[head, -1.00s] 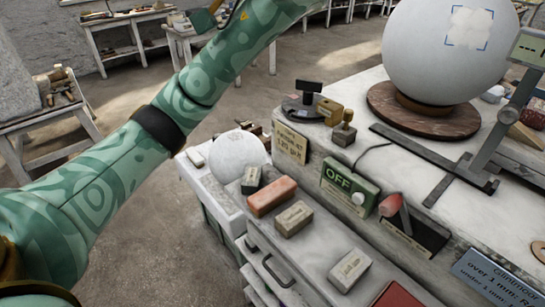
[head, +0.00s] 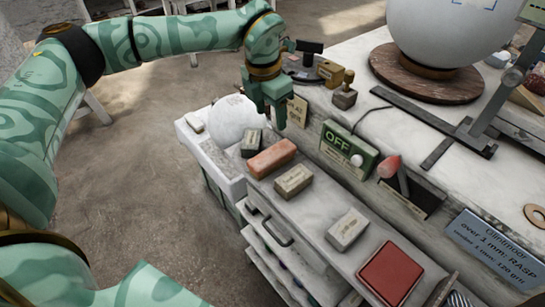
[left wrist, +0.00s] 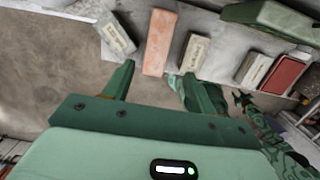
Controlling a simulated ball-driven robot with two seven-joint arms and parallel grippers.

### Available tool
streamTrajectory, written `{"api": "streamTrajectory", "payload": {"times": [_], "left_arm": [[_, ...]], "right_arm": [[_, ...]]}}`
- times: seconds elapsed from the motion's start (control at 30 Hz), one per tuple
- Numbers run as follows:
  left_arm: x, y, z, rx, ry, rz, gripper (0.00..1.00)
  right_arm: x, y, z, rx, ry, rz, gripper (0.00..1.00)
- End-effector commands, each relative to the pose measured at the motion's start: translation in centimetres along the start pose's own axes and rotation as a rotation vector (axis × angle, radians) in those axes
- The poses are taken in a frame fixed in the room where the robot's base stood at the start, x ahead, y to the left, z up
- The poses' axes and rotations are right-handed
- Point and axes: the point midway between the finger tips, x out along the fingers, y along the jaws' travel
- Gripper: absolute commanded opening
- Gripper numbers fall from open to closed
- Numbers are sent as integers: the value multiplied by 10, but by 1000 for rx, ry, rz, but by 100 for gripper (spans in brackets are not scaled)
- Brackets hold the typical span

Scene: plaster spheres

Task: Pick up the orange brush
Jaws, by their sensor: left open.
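An orange-red block (head: 272,158) lies on the grey ledge between a dark-green-and-white block (head: 252,143) and a beige labelled block (head: 293,180). I see no bristles on it and cannot tell whether it is the orange brush. My left gripper (head: 268,112) hangs just behind and above it, pointing down, apart from it. In the left wrist view its two fingers (left wrist: 157,88) are spread with nothing between them, and the orange-red block (left wrist: 160,42) shows beyond the fingertips.
A white sphere (head: 234,118) is left of the blocks. Another beige block (head: 347,229) and a red pad (head: 390,274) lie towards the front. A green OFF box (head: 349,149) and a red-tipped lever (head: 390,168) stand behind. A large sphere (head: 440,30) rests on a round wooden base (head: 430,80).

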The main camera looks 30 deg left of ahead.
Motion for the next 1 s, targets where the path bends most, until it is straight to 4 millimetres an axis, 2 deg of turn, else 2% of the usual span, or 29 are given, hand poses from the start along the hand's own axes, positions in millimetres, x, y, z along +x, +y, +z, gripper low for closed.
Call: {"api": "streamTrajectory", "payload": {"times": [0.1, 0.3, 0.4, 0.67, 0.9, 1.0], "left_arm": [[32, -1, -2, -1, 8, -4, 56], [79, -1, -2, -3, 7, -4, 56], [92, -1, -2, -3, 5, -4, 56], [110, 0, -5, -6, 6, -4, 56], [149, 2, -11, -5, 7, -5, 56], [153, 2, -11, -5, 5, -4, 56]], "right_arm": [[6, 0, 2, 0, -3, -1, 36], [14, -1, 4, 0, -7, -2, 36], [16, -1, 5, 0, -9, -3, 36], [19, -1, 6, 0, -10, -3, 36], [27, -2, 8, 0, -15, -4, 36], [27, -2, 8, 0, -15, -4, 36]]}}
